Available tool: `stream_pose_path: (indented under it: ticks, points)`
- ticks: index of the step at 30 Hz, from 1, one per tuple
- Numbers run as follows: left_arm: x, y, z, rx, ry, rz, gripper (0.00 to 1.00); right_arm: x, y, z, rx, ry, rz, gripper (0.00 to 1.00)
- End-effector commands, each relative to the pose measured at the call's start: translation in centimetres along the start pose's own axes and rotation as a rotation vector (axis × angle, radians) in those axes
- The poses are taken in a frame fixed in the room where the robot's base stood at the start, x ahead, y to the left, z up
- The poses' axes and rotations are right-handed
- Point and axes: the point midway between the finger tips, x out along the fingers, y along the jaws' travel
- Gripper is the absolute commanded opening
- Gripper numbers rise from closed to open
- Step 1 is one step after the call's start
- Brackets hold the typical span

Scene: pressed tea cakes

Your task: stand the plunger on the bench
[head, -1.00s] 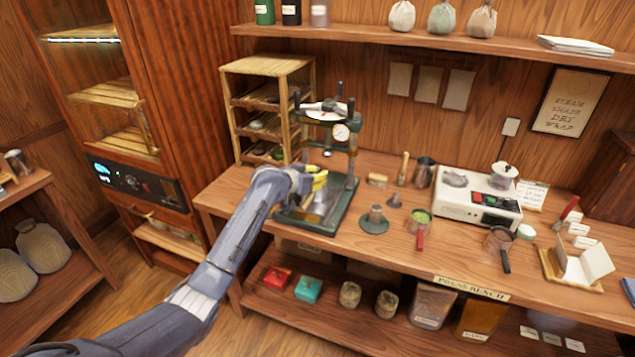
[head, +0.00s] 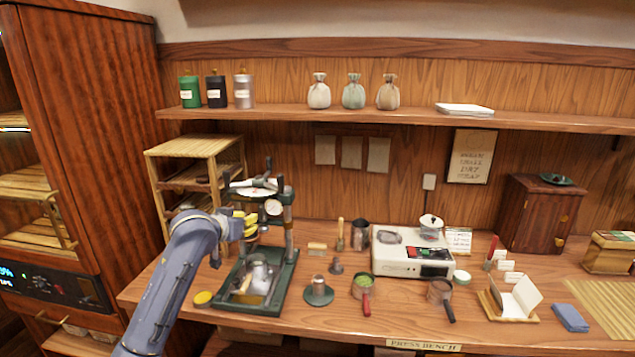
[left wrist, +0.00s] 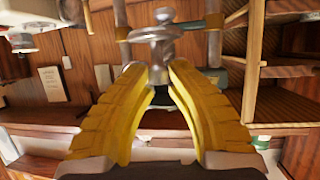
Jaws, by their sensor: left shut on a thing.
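My left gripper (head: 252,226) has yellow fingers and is at the left side of the green press (head: 289,240), above its base and just below gauge height. In the left wrist view, the fingers (left wrist: 157,75) are closed in on a silvery metal piece (left wrist: 152,46), which I take to be the plunger. Its grip end is hidden between the fingers, and the head view hardly shows it. A silver cylinder (head: 262,277) stands on the press base below the gripper. The bench (head: 400,315) lies in front and to the right. My right gripper is not in view.
The bench's front strip is mostly clear.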

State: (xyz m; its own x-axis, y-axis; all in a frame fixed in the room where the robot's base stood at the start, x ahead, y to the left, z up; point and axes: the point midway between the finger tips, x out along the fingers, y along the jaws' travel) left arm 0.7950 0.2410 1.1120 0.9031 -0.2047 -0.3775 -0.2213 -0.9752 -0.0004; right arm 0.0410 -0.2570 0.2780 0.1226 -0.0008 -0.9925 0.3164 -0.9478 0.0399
Motion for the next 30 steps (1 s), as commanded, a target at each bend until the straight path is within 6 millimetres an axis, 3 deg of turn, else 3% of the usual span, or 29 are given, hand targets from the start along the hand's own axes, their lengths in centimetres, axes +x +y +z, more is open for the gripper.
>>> stream_pose_path:
  ticks: [8, 18, 23, 30]
  points:
    - [-7.1, 3.8, 3.3, -0.05, -0.002, -0.111, 0.0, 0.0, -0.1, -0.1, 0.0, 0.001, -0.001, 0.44]
    - [-16.3, 7.1, 10.5, -0.094, -0.008, -0.214, 0.0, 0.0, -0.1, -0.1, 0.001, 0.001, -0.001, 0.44]
    - [-18.0, 8.3, 13.4, -0.089, -0.009, -0.212, 0.0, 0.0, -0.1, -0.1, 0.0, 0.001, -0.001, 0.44]
    - [-18.0, 9.0, 16.2, -0.086, -0.008, -0.208, 0.0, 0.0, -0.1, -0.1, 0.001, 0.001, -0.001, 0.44]
